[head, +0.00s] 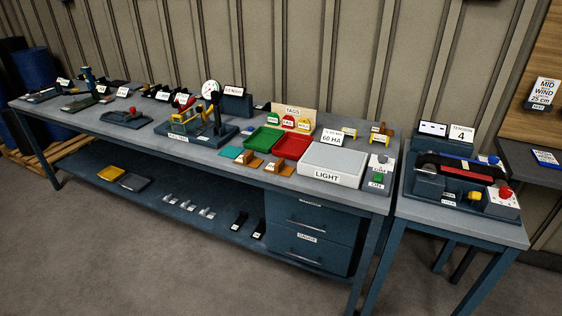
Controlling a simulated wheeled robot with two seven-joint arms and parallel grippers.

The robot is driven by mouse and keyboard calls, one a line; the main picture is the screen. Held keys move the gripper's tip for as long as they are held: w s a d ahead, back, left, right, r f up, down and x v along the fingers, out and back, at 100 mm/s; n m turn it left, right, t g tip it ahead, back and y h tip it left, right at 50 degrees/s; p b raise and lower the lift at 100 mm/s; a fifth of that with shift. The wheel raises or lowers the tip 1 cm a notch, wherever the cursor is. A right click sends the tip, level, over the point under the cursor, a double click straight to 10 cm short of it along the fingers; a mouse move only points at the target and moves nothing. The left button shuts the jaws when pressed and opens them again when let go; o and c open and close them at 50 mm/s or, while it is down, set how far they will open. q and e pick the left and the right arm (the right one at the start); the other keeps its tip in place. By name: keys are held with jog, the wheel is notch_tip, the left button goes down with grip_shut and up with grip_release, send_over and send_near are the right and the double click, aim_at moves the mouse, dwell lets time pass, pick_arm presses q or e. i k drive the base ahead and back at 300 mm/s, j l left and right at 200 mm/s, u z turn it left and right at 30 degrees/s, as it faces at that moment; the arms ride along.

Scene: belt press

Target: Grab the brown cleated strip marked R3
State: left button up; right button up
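Small brown or orange pieces (254,162) lie on the long bench in front of the green and red trays, with another brown piece (274,168) just to their right. Some carry white tags, but the marks are too small to read. One more brown item (384,131) stands at the back right of the bench. I cannot tell which, if any, is the strip R3. Neither of my grippers is in view.
A green tray (249,148), a red tray (275,157) and a white light box (330,167) fill the bench's right half. Gauges and fixtures stand to the left. A separate table (437,219) with a press stands at right. The floor in front is clear.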

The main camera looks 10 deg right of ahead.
aim_at(248, 159)
jog(key=i+j+z, duration=0.2)
jog(key=j, duration=0.25)
jog(key=i+j+z, duration=0.1)
jog(key=j+z, duration=0.15)
jog(key=j, duration=0.15)
jog(key=i+j+z, duration=0.2)
jog(key=j, duration=0.3)
jog(key=k+l, duration=0.05)
jog(key=k, duration=0.05)
